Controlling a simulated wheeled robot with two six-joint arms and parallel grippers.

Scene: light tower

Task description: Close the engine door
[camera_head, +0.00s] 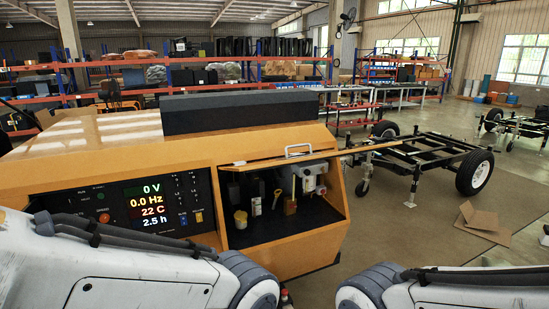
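The light tower's yellow generator housing (90,138) fills the left and middle of the head view. The engine door (275,160) is raised at the top of the open engine bay (275,228), seen nearly edge-on, with a pale handle (298,150) at its edge. Inside the bay are a yellow cap, small fittings and a white part. My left arm comes in at the lower left and my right arm at the lower right. Both cover parts of the lower view. Neither gripper's fingertips are visible.
A lit control panel (125,204) sits left of the bay. A long black block (238,110) lies on top of the housing. A wheeled trailer frame (425,155) stands to the right, with flat cardboard (482,222) on the floor before it. The floor right of the housing is partly clear.

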